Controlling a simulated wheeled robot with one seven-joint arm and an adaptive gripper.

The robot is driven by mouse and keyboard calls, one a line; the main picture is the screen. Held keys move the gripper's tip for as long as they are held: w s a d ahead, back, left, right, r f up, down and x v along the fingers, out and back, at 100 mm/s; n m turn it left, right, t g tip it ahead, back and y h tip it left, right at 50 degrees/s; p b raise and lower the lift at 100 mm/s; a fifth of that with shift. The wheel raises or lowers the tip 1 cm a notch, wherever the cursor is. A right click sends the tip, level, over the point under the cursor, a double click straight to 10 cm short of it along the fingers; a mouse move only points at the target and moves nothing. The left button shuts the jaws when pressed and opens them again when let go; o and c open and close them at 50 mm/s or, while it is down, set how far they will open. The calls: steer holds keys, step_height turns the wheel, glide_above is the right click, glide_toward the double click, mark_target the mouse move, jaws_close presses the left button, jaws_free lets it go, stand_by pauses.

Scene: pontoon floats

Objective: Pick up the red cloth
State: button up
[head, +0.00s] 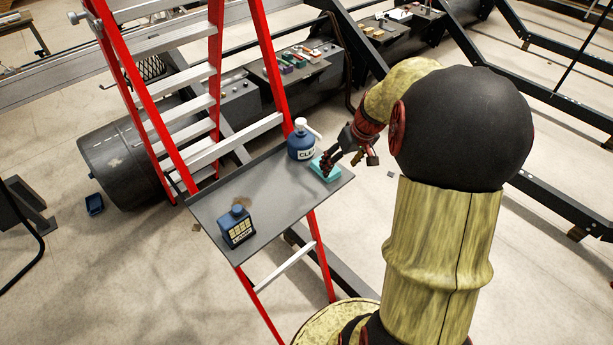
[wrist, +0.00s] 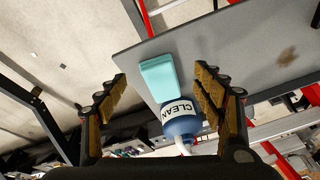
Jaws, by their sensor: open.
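I see no cloth that is clearly red. A flat teal folded piece, cloth or sponge I cannot tell, (head: 325,172) lies on the grey ladder shelf (head: 275,200) near its right corner. In the wrist view the teal piece (wrist: 160,75) shows between the fingertips and beyond them. My gripper (head: 347,162) is open and empty, close over the shelf's right end; its fingers (wrist: 161,82) stand apart. Contact with the teal piece cannot be judged. A blue bottle labelled CLEAN (head: 301,143) with a white top stands beside the teal piece, and in the wrist view (wrist: 180,122) partly behind my gripper.
A dark blue lamp-labelled container (head: 237,226) stands at the shelf's front left. Red ladder rails (head: 262,60) rise behind the shelf. A bench with small coloured items (head: 295,65) is farther back. Dark metal beams (head: 545,190) lie at right.

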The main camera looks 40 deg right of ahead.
mark_target(335, 173)
steer(key=shift+w+a+r+n+t, duration=0.1)
steer(key=shift+w+r+n+t, duration=0.05)
steer(key=shift+w+r+n, duration=0.35)
steer(key=shift+w+r+n+t, duration=0.15)
steer(key=shift+w+r+n, duration=0.15)
steer(key=shift+w+n, duration=0.4)
steer(key=shift+n, duration=0.2)
steer(key=shift+w+d+f, duration=0.1)
steer(key=shift+d+f, duration=0.05)
steer(key=shift+d, duration=0.15)
steer(key=shift+x, duration=1.15)
steer(key=p+x, duration=0.1)
steer(key=x, duration=0.4)
steer(key=shift+w+d, duration=0.15)
steer(key=shift+c, duration=1.1)
steer(key=c, duration=0.9)
